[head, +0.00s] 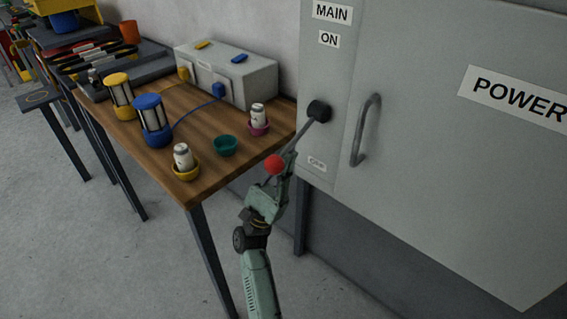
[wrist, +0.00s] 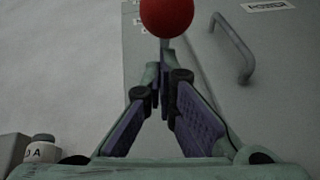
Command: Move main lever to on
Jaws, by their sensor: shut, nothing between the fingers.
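The main lever is a grey rod (head: 301,133) with a red ball (head: 274,164) at its end. It runs from a black pivot (head: 319,110) on the grey power cabinet down and to the left. The ON label (head: 329,39) is above the pivot and the OFF label (head: 317,163) below it. My gripper (head: 289,158) is shut and empty, close beside the ball and rod. In the wrist view the red ball (wrist: 167,14) shows just above and beyond my fingertips (wrist: 165,82). I cannot tell whether they touch the lever.
A cabinet handle (head: 364,130) stands out right of the lever. The floor in front is clear.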

